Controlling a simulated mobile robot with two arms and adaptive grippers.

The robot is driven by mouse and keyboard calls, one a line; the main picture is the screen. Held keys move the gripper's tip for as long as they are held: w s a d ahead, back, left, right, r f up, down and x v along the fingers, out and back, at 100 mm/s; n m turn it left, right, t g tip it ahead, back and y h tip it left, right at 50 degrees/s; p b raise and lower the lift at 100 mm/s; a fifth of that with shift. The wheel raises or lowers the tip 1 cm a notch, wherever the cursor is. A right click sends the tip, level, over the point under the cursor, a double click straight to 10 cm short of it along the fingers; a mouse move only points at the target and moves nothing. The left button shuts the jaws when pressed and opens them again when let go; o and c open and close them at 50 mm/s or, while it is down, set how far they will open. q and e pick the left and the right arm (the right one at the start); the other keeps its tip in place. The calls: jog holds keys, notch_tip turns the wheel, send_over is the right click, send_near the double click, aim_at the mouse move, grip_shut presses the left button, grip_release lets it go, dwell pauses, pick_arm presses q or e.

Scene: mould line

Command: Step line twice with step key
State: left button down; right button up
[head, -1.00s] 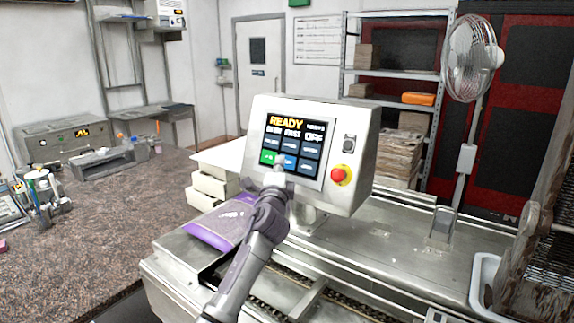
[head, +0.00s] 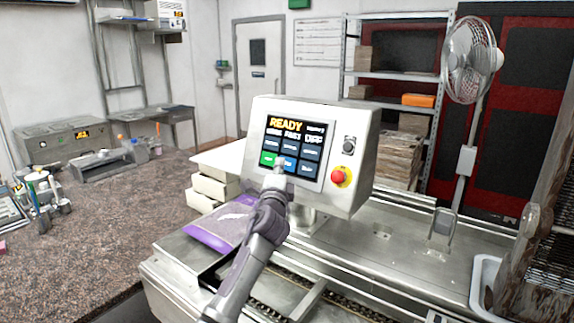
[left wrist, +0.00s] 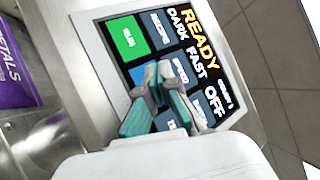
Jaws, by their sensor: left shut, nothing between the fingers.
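The control panel (head: 310,150) has a lit screen reading READY in yellow, with DARK, FAST and OFF below. In the left wrist view the screen (left wrist: 190,60) is tilted, with a small count line that seems to read 1. The green RUN key (left wrist: 130,38) shows clearly. The blue key (left wrist: 138,75) beside it is partly covered by my gripper and its label is hidden. My left gripper (head: 280,164) is shut and empty, its tips (left wrist: 156,84) at the blue key. I cannot tell whether they touch it. My right gripper is not in view.
A red stop button (head: 338,177) and a dark switch (head: 349,145) sit right of the screen. A purple packet (head: 212,240) lies on the line below. A fan (head: 470,60) stands to the right, near a white bin (head: 482,285).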

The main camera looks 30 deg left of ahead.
pick_arm(q)
jog(key=shift+w+f+b, duration=0.15)
jog(key=shift+w+b, duration=0.25)
jog(key=shift+w+f+b, duration=0.1)
jog(key=shift+w+b, duration=0.2)
dwell(0.7)
dwell(0.4)
jog(key=shift+s+r+p, duration=0.25)
jog(key=shift+s+p, duration=0.25)
jog(key=shift+p, duration=0.15)
jog(key=shift+s, duration=0.25)
